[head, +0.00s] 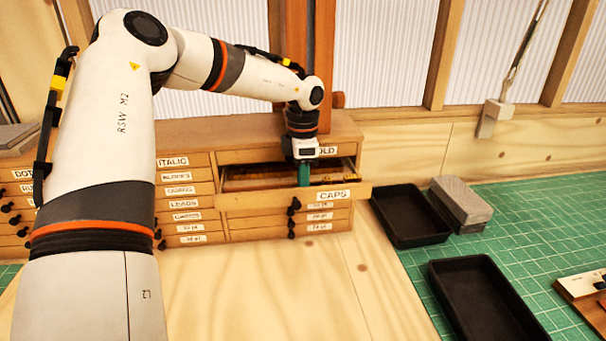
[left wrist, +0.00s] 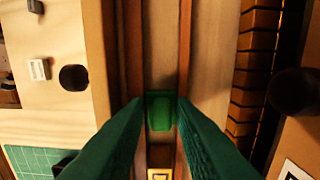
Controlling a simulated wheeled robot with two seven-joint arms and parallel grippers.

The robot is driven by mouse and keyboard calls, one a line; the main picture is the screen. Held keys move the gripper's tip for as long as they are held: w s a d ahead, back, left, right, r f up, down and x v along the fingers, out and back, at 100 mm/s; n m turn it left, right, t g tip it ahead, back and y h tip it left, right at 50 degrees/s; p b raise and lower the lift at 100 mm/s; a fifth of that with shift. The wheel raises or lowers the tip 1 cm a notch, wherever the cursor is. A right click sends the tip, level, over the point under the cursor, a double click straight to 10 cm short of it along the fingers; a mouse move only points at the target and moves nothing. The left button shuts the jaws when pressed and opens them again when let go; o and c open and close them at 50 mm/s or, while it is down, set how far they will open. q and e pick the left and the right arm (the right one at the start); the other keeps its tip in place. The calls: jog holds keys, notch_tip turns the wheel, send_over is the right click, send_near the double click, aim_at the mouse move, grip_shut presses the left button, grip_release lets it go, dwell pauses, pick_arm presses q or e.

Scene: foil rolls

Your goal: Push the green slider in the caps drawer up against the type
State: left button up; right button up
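The caps drawer (head: 290,200) is pulled out of the wooden cabinet at its right side. My left gripper (head: 304,176) points down into it. In the left wrist view, the green slider (left wrist: 160,108) sits in a narrow channel between wooden strips. The green fingertips of my left gripper (left wrist: 161,104) lie along both its sides, with no clear gap showing. A brass-coloured type piece (left wrist: 158,174) shows at the bottom of the same channel, apart from the slider. In the head view the slider is hard to tell from the fingers. My right gripper is out of view.
A row of brownish blocks (left wrist: 252,85) lies along another channel of the drawer. Dark knobs (head: 293,206) stick out of the cabinet front. Black trays (head: 484,300) and a grey block (head: 461,203) lie on the green mat to the right. The wooden tabletop in front is clear.

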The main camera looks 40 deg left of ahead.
pick_arm(q)
grip_shut()
jog(key=shift+w+d+f+b, duration=0.2)
jog(key=shift+w+d+b, duration=0.05)
jog(key=shift+w+b, duration=0.3)
jog(key=shift+w+d+b, duration=0.4)
jog(key=shift+b, duration=0.05)
jog(key=shift+w+d, duration=0.2)
jog(key=shift+w, duration=0.1)
jog(key=shift+d+r, duration=0.15)
jog(key=shift+r, duration=0.05)
jog(key=shift+o, duration=0.4)
grip_release()
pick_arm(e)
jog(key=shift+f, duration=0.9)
